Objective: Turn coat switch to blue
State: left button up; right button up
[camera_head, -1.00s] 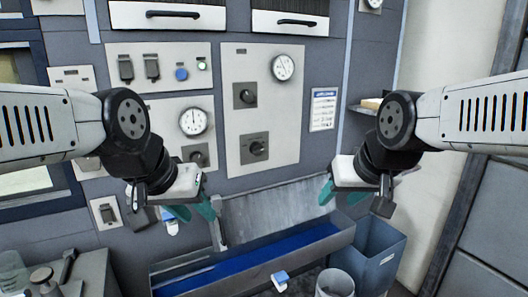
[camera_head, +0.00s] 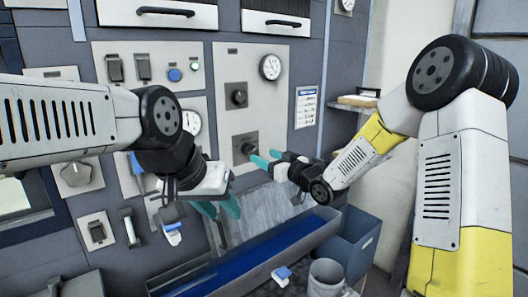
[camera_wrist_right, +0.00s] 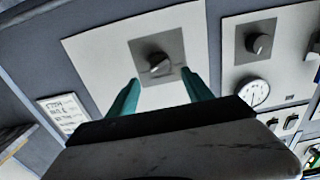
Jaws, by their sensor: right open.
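A white panel (camera_head: 222,70) carries an upper black knob (camera_head: 236,95) and a lower dark knob (camera_head: 245,147); their lettering is too small to read, so I cannot tell which is the coat switch. My right gripper (camera_head: 268,161) is open with its teal fingers near the lower knob. In the right wrist view this grey knob (camera_wrist_right: 158,63) sits on a dark square plate, framed between the two fingertips (camera_wrist_right: 160,82); I see no grip on it. My left gripper (camera_head: 219,208) is open and empty, hanging low left of the panel.
A gauge (camera_head: 270,67) is on the same panel, and a notice (camera_head: 306,106) hangs to its right. Left are a blue button (camera_head: 174,74) and switches. Below lie a trough with a blue floor (camera_head: 235,266), a blue bin (camera_head: 352,243) and a grey cup (camera_head: 327,277).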

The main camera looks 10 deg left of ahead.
aim_at(252, 150)
jog(key=x, duration=0.7)
jog(key=shift+w+a, duration=0.2)
jog(key=shift+a, duration=0.1)
grip_shut()
